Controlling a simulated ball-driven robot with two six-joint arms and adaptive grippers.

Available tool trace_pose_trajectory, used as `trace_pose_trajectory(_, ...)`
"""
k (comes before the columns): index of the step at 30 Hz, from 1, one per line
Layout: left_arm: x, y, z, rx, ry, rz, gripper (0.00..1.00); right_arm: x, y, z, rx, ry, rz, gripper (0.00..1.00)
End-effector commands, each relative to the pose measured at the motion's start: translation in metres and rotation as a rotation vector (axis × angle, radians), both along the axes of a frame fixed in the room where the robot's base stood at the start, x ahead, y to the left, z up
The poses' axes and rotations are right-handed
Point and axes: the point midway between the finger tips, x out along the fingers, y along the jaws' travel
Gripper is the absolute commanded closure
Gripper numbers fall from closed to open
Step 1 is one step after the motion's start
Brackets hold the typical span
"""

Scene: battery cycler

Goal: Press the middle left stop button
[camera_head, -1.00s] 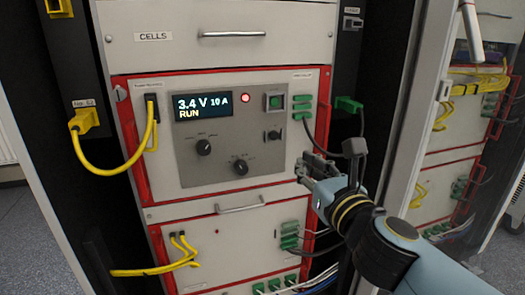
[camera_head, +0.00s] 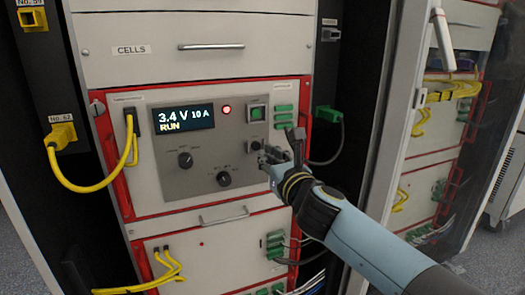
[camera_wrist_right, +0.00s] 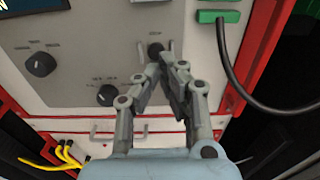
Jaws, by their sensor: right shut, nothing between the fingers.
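The middle unit's grey control panel (camera_head: 205,175) carries a lit display (camera_head: 184,117) reading 3.4 V 10 A RUN. A dark button (camera_head: 256,143), likely the stop button, sits below a square green button (camera_head: 257,113) on the panel's right side. In the right wrist view the dark button (camera_wrist_right: 155,50) is just beyond my fingertips. My right gripper (camera_head: 266,160) is shut and empty, just below the dark button in the head view. It also shows in the right wrist view (camera_wrist_right: 167,68). I cannot tell whether it touches the button. My left gripper is not in view.
A red light (camera_head: 227,109) is lit beside the display. Two knobs (camera_head: 185,160) (camera_head: 224,179) are on the panel's lower part. Green connectors (camera_head: 283,118) are to the right. A drawer handle (camera_head: 223,215) is below. A glass door frame (camera_head: 400,110) stands at the right.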

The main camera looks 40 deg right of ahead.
Motion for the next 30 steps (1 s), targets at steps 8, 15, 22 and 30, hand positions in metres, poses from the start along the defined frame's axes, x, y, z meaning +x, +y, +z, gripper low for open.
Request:
trace_pose_trajectory(8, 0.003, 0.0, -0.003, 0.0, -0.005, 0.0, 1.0, 0.032, -0.008, -0.001, 0.0, 0.0, 0.001, 1.0)
trace_pose_trajectory(15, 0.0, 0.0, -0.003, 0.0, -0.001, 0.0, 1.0, 0.036, -0.009, 0.0, -0.001, 0.001, 0.001, 1.0)
trace_pose_trajectory(22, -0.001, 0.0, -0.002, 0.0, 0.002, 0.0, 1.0, 0.039, -0.009, 0.0, 0.0, 0.0, 0.001, 1.0)
trace_pose_trajectory(30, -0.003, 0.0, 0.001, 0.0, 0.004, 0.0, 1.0, 0.054, -0.013, 0.002, -0.001, -0.003, 0.0, 1.0)
